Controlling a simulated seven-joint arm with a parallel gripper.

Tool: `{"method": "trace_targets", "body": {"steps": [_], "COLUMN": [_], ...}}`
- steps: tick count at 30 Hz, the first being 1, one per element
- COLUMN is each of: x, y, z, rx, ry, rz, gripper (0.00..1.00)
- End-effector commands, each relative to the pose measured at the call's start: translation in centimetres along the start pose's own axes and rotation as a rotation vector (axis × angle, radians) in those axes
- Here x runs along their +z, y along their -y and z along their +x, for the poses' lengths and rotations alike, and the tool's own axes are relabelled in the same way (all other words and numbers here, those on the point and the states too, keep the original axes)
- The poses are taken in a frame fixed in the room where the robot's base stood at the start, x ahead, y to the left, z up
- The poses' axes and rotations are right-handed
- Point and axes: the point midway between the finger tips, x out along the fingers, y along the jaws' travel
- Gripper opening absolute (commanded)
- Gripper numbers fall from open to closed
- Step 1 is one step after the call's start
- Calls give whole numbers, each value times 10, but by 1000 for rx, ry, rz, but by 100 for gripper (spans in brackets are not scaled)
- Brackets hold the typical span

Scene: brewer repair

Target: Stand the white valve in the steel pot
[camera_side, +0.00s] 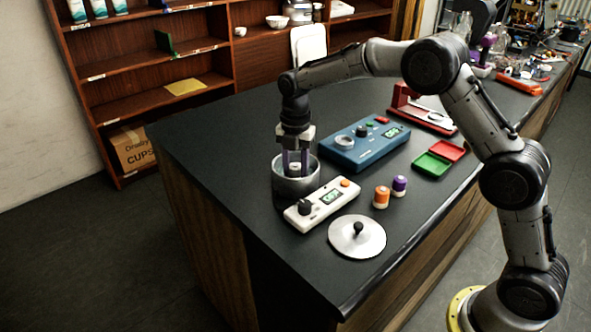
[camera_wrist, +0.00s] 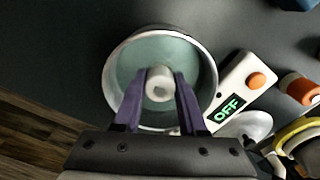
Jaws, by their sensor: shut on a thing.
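The steel pot (camera_side: 297,185) stands on the dark counter, and it also shows in the wrist view (camera_wrist: 112,72) with a teal-tinted interior. My gripper (camera_side: 294,168) points down into the pot's mouth. In the wrist view my gripper (camera_wrist: 159,88) has its two purple fingers on either side of the white valve (camera_wrist: 159,84), shut on it. The valve is inside the pot's rim, seen from above as a white ring with a hole. Its lower end is hidden, so I cannot tell whether it touches the pot's floor.
A white control box (camera_side: 322,204), reading OFF in the wrist view, is close beside the pot. A round lid (camera_side: 357,237) with a black knob lies in front. A blue device (camera_side: 365,145), orange jar (camera_side: 381,197), purple jar (camera_side: 399,185) and red-green tray (camera_side: 438,158) are to the right.

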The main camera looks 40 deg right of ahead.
Motion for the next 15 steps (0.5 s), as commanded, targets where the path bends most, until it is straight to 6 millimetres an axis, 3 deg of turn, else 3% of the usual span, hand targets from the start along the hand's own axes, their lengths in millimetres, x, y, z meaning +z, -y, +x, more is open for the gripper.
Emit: {"method": "trace_targets", "body": {"steps": [13,14,15], "x": [0,0,0], "y": [0,0,0], "z": [4,3,3], "rx": [1,1,1], "ry": [0,1,1], "rz": [0,0,0], "gripper": [0,46,53]}}
